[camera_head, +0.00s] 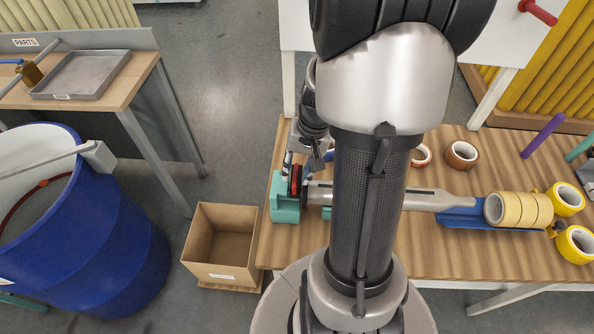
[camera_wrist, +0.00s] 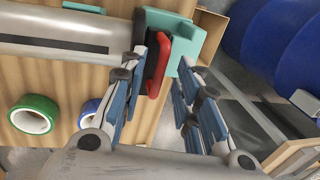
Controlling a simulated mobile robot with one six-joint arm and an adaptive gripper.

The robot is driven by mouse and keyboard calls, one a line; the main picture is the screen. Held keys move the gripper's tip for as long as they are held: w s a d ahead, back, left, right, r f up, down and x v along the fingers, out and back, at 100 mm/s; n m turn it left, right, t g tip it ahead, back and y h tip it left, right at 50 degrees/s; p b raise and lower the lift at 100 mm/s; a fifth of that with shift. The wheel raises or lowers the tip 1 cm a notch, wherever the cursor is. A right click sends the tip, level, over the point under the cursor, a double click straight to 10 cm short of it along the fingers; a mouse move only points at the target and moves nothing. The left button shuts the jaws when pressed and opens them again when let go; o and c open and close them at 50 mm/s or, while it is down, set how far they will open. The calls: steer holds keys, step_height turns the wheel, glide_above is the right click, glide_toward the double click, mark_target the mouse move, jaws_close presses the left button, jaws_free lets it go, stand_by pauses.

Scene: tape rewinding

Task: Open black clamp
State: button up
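A black clamp part (camera_wrist: 154,56) with a red piece (camera_wrist: 172,68) beside it sits at the end of the grey shaft (camera_wrist: 60,38), against a teal block (camera_wrist: 206,38). The head view shows the same black and red parts (camera_head: 297,181) on the teal block (camera_head: 284,205) at the table's left end. My gripper (camera_wrist: 170,72) is open, its blue-padded fingers spread to the left and right of the red piece. Contact cannot be told. In the head view my gripper (camera_head: 301,166) is just above and behind the clamp, and my arm hides part of the shaft.
The shaft (camera_head: 440,200) runs right to several yellow tape rolls (camera_head: 518,210) on a blue support (camera_head: 475,218). Loose rolls lie on the table, including a brown one (camera_head: 462,155). A cardboard box (camera_head: 222,245) and blue barrel (camera_head: 100,225) stand left.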

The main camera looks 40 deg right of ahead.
steer(key=shift+f, duration=0.1)
steer(key=shift+c, duration=0.4)
jaws_close()
stand_by(0.3)
